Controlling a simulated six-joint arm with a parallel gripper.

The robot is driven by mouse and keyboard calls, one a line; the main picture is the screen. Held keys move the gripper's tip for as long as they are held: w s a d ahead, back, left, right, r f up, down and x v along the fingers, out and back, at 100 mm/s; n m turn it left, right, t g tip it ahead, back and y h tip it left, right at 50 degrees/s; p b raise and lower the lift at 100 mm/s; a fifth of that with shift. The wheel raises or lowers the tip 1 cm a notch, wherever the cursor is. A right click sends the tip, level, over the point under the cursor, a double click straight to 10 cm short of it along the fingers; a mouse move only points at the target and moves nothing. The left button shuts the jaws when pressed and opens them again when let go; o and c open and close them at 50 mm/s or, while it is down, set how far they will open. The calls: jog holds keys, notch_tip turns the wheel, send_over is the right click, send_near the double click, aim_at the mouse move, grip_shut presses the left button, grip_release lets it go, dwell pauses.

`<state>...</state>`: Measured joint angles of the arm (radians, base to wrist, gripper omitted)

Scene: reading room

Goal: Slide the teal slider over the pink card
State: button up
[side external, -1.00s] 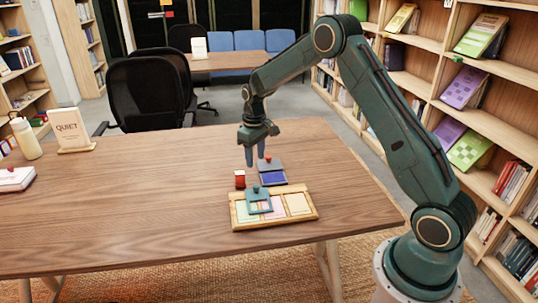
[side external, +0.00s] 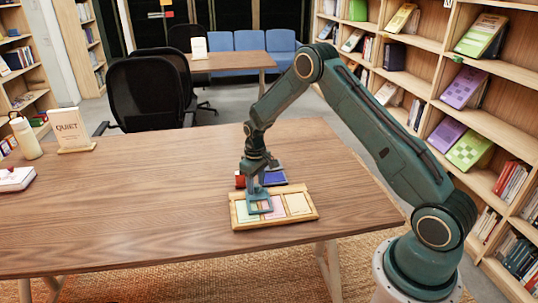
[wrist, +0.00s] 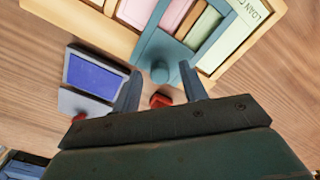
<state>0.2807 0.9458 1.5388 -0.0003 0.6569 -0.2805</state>
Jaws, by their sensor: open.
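The teal slider (side external: 262,210) is a flat open frame on the wooden card tray (side external: 240,224). In the side view it straddles the pale green card (side external: 241,211) and the pink card (side external: 276,209), covering only part of the pink one. Its teal knob (wrist: 160,72) shows in the wrist view. My gripper (side external: 257,186) is low at the slider's back edge, and it also shows in the wrist view (wrist: 160,78). Its fingers are open, one on each side of the knob with gaps. In the side view my gripper hides the knob.
A blue pad in a grey case (side external: 273,178) lies close behind the tray. A red block (side external: 240,181) stands beside my gripper. The "QUIET" sign (side external: 70,130) and a bottle (side external: 26,138) are far left. The table's middle left is clear.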

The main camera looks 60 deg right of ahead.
grip_shut()
jog(key=shift+s+d, duration=1.5)
grip_release()
jog(key=shift+r, duration=0.2)
notch_tip(320, 180, up, 14)
jog(key=shift+f, duration=0.25)
jog(key=shift+r, duration=0.1)
